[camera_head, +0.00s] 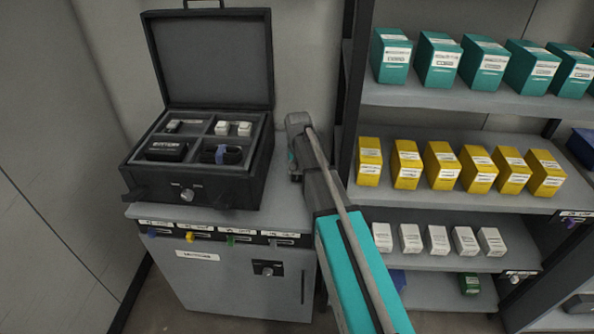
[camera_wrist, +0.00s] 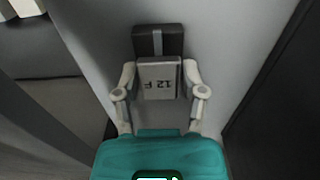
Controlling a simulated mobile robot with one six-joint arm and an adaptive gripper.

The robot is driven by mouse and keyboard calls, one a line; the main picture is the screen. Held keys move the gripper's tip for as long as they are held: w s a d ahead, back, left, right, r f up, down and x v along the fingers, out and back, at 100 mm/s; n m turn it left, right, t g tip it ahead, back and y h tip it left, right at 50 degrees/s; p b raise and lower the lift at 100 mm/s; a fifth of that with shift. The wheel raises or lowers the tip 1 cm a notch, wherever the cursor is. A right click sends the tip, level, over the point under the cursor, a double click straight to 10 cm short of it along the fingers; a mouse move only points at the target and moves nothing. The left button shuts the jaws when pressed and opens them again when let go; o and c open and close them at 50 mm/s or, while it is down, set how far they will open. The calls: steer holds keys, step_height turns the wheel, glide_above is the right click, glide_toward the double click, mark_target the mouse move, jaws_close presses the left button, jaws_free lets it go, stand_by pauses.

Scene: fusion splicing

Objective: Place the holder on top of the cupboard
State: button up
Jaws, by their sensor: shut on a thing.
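The holder (camera_wrist: 159,80) is a small grey block marked "12 F" with a darker part behind it. My gripper (camera_wrist: 160,82) is shut on it, one finger on each side, in the wrist view. The cupboard (camera_head: 225,285) is a grey cabinet at the lower left of the head view. The end of my arm is over the right part of its top (camera_head: 285,205), beside the black case. My fingers and the holder are hidden behind my arm in the head view. I cannot tell whether the holder touches the surface below.
An open black case (camera_head: 195,185) with small parts in compartments covers much of the cupboard top, its lid up. A shelf rack (camera_head: 455,195) with teal, yellow and white boxes stands close on the right. A narrow strip of top beside the case is clear.

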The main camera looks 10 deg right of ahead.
steer(key=o, duration=1.2)
steer(key=shift+f, duration=0.1)
steer(key=shift+r, duration=0.2)
step_height(320, 180, up, 12)
steer(key=p, duration=1.2)
steer(key=shift+s, duration=0.1)
steer(key=s+n, duration=0.1)
steer(key=s, duration=0.6)
steer(key=s+a+n, duration=0.1)
steer(key=s, duration=0.7)
steer(key=s+a+n, duration=0.1)
steer(key=s, duration=0.7)
steer(key=shift+n, duration=0.3)
